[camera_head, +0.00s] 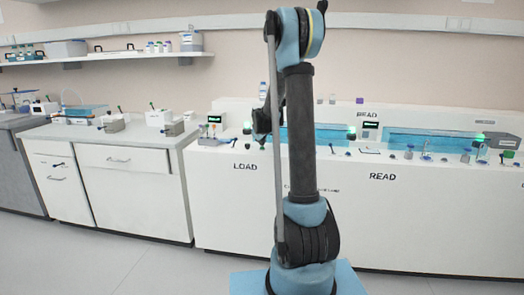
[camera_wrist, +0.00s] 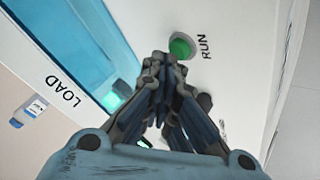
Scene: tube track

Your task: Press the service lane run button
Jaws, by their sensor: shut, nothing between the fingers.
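A round green button (camera_wrist: 181,46) with a dark rim sits on a white panel, beside the word RUN, in the wrist view. No service lane label is readable there. My gripper (camera_wrist: 163,62) is shut and empty, its fingertips just below the button in the picture. I cannot tell whether they touch it. The fingers hide part of the panel below it. In the head view my gripper (camera_head: 262,122) is above the LOAD end of the white track bench (camera_head: 240,210), partly behind my arm. The RUN button cannot be made out there.
A blue track window (camera_wrist: 85,40) and a glowing green light (camera_wrist: 112,101) lie left of the fingers. A dark knob (camera_wrist: 205,102) is close on the right. A labelled bottle (camera_wrist: 28,110) stands at far left. The left counter (camera_head: 130,140) carries small equipment.

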